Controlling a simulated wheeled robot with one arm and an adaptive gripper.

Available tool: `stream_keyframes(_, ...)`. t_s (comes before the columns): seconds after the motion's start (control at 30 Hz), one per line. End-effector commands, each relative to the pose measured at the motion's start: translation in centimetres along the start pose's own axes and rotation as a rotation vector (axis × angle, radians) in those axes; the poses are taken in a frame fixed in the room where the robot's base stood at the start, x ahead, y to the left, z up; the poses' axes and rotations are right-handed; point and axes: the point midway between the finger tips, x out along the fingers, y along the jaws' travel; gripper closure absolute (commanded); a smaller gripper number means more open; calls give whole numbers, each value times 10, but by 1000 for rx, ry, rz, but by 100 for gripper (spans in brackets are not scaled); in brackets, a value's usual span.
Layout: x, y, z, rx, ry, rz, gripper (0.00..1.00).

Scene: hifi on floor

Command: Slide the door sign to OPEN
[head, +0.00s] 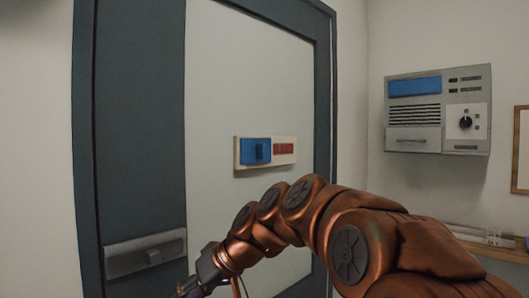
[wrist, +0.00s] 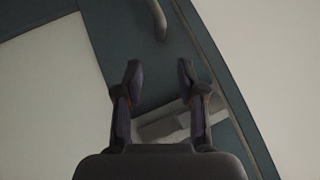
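The door sign (head: 240,166) is a pale plate on the door's light panel in the head view. Its blue slider (head: 248,151) with a dark knob covers the left part, and red lettering, too small to read surely, shows at the right. My gripper (wrist: 160,72) is open and empty in the wrist view, its two fingers apart. In the head view my gripper (head: 188,288) is low, at the bottom edge, below and left of the sign and well apart from it. The sign is not recognisable in the wrist view.
A grey latch plate (head: 125,262) with a small knob is low on the dark door stile (head: 140,120). A grey wall unit (head: 430,155) with a blue panel and dial hangs at right, above a shelf (head: 490,240). A curved handle (wrist: 158,20) shows in the wrist view.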

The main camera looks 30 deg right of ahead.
Motion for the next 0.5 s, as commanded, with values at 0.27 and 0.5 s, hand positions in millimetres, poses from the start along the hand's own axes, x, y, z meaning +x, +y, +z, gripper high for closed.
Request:
stream_keyframes(0.27,-102,78,-144,-125,419,20,60)
stream_keyframes(0.5,-218,151,-210,-246,726,142,60)
